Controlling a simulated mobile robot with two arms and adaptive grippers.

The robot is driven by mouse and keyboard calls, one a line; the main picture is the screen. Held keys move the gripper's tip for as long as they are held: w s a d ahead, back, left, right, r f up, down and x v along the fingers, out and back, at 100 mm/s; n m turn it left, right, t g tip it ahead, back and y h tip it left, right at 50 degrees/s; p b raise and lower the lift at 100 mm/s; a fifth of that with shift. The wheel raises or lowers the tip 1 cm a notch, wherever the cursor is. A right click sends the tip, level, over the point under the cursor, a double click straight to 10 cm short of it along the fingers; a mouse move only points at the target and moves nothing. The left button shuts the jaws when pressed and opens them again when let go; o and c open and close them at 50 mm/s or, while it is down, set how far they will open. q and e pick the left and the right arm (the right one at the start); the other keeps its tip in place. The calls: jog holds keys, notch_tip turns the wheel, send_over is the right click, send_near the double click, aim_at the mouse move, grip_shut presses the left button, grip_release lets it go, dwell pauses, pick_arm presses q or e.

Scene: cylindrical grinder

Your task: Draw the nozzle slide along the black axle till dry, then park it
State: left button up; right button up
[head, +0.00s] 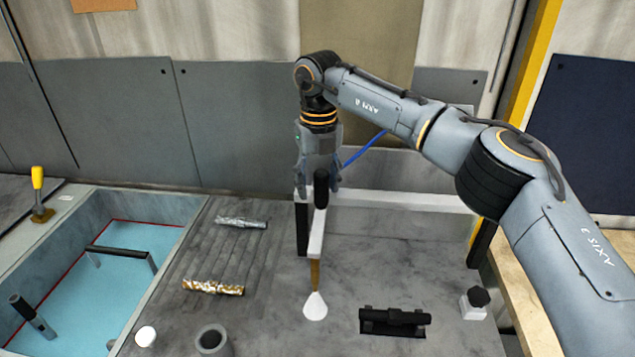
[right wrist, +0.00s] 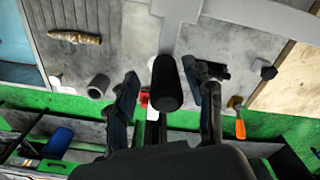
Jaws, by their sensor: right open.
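The nozzle slide is a white bar (head: 317,235) under a white cross rail, with a black upright handle (head: 321,190). A brown nozzle (head: 315,275) hangs from it above a white cone (head: 315,307). The black axle (head: 395,318) lies on a dark holder, right of the nozzle; in the right wrist view it is partly hidden behind a finger. My right gripper (head: 320,185) points down at the handle. In the right wrist view its open fingers stand either side of the black handle (right wrist: 167,85), with gaps. My left gripper is not in view.
A silvery rod (head: 242,222) and a rusty rod (head: 213,287) lie on the grooved bench left of the nozzle. A blue-filled tank (head: 100,300) with a black rack is further left. A grey cup (head: 212,340) stands in front. A black knob (head: 478,297) is at right.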

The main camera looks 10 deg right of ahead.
notch_tip(320, 180, up, 12)
jog(key=shift+a, duration=0.15)
dwell(0.5)
